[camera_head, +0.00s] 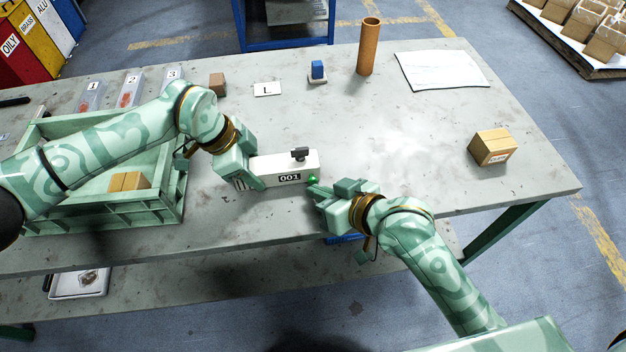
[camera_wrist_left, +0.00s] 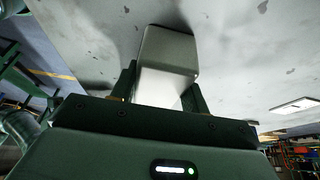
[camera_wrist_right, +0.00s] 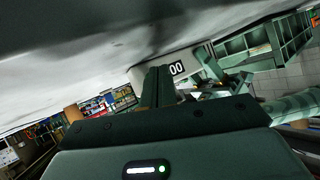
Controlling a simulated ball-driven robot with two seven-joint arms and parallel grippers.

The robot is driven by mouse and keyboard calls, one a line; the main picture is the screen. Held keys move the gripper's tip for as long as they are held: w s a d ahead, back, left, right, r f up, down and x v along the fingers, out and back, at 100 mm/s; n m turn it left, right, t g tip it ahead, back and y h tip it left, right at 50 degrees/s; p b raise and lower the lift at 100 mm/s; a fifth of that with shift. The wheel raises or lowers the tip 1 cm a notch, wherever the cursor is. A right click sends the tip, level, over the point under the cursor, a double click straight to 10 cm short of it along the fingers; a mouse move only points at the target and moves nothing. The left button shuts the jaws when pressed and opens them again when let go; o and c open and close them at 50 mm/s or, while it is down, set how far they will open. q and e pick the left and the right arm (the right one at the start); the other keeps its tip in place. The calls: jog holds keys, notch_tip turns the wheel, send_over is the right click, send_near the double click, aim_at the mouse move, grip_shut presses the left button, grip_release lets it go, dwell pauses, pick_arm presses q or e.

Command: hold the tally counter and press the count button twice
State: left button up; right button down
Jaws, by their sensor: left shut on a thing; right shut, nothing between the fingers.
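The tally counter (camera_head: 275,164) is a white box near the table's front edge, with a black knob (camera_head: 299,154) on top and a green button (camera_head: 313,181) at its right end. Its display (camera_head: 290,178) reads 001. My left gripper (camera_head: 253,172) is shut on the counter's left end; the left wrist view shows the counter (camera_wrist_left: 167,52) between the fingers. My right gripper (camera_head: 316,190) is shut and empty, its fingertips right by the green button. I cannot tell whether they touch it. In the right wrist view, the fingers (camera_wrist_right: 158,87) partly hide the counter and its display (camera_wrist_right: 176,68).
A green crate (camera_head: 110,222) with a small box (camera_head: 128,181) inside stands left, under my left arm. Behind are a cardboard tube (camera_head: 368,47), a blue block (camera_head: 318,70) and a paper sheet (camera_head: 442,71). A carton (camera_head: 493,147) sits right. The table's middle right is clear.

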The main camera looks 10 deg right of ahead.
jog(key=shift+w, duration=0.5)
dwell(0.3)
jog(key=shift+s, duration=1.05)
jog(key=shift+s, duration=2.5)
pick_arm(q)
jog(key=o, duration=1.3)
jog(key=shift+c, duration=0.2)
